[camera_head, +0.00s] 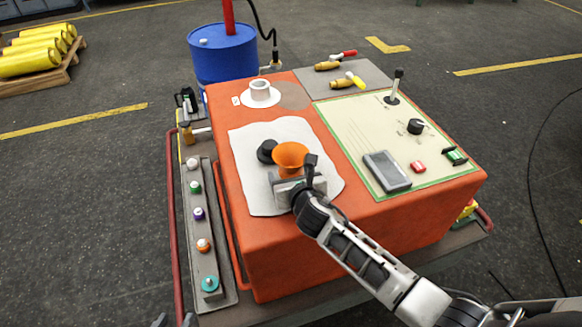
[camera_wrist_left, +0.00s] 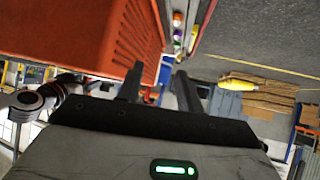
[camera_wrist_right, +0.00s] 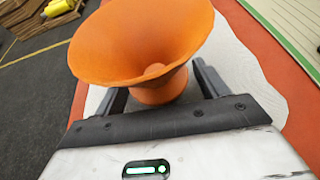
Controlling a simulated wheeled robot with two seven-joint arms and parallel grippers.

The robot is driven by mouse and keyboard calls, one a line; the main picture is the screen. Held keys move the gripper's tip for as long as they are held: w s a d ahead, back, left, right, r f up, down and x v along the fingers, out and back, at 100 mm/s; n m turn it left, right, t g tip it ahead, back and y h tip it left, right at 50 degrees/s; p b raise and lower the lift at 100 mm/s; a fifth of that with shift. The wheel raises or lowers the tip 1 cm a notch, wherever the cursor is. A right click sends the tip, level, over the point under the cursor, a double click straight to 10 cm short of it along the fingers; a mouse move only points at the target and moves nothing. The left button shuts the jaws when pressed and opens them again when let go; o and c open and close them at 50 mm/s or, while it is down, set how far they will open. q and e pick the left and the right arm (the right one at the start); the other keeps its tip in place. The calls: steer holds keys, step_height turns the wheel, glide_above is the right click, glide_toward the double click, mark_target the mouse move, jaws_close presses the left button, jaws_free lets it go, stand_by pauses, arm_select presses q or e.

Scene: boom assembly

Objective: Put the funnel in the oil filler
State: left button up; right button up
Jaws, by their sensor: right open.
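The orange funnel (camera_head: 291,157) stands on a white cloth (camera_head: 253,193) on the orange housing, its wide mouth up. My right gripper (camera_head: 296,183) is open at the funnel's near side. In the right wrist view the funnel (camera_wrist_right: 142,40) rises in front of the fingers, its narrower lower part between them; I cannot tell whether they touch it. A white raised ring (camera_head: 260,88), apparently the oil filler, sits further back and appears open on top. A black cap (camera_head: 267,151) lies left of the funnel. My left gripper (camera_wrist_left: 158,88) is open and empty, low beside the housing.
A control panel (camera_head: 350,125) with a lever (camera_head: 395,87) and a grey display is on the right. Several coloured knobs line a strip (camera_head: 225,275) at left. A blue drum (camera_head: 223,55) stands behind. Tools lie on a grey mat (camera_head: 375,72) at the back.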

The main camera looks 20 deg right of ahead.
steer(key=c, duration=1)
